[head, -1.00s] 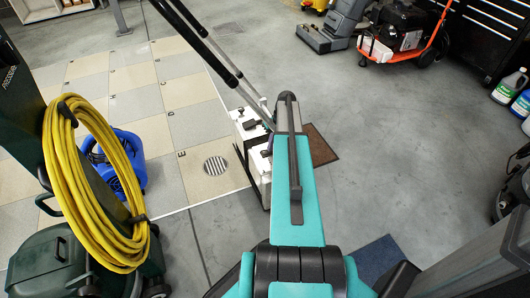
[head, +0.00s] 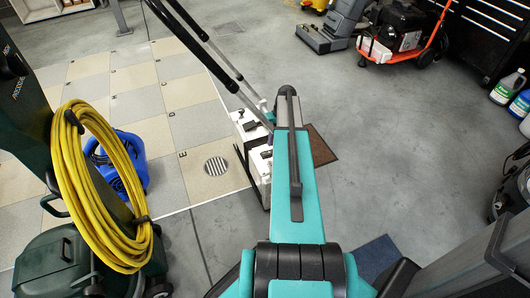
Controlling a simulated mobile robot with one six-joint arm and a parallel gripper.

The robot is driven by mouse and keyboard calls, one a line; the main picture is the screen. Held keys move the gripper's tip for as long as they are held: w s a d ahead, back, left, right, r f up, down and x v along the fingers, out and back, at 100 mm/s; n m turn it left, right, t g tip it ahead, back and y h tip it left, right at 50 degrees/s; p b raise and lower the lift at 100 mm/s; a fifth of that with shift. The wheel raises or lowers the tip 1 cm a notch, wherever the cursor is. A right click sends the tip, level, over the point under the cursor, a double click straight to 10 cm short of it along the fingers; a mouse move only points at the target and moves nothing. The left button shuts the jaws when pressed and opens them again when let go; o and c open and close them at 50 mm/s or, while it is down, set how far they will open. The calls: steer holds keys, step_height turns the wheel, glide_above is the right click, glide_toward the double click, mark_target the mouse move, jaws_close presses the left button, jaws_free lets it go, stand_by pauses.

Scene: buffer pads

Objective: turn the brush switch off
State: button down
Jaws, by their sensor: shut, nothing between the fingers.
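White control boxes (head: 242,119) stand on a dark frame left of my teal arm. A small black switch (head: 249,126) shows on the upper box, and another dark part (head: 267,154) shows on the lower one. I cannot read labels, so I cannot tell which is the brush switch or how it is set. My gripper (head: 267,112) shows only in part, beside the boxes' right edge. It looks shut and empty. My arm link hides the rest of it and the boxes' right side. I cannot tell whether it touches a switch.
A green machine (head: 62,258) with a coiled yellow hose (head: 72,190) stands at left, near a blue unit (head: 130,160). A brown mat (head: 319,148) lies right of the boxes.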

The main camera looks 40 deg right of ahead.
steer(key=shift+p+v, duration=0.45)
steer(key=shift+v, duration=0.4)
steer(key=shift+a+r, duration=0.1)
steer(key=shift+a, duration=0.1)
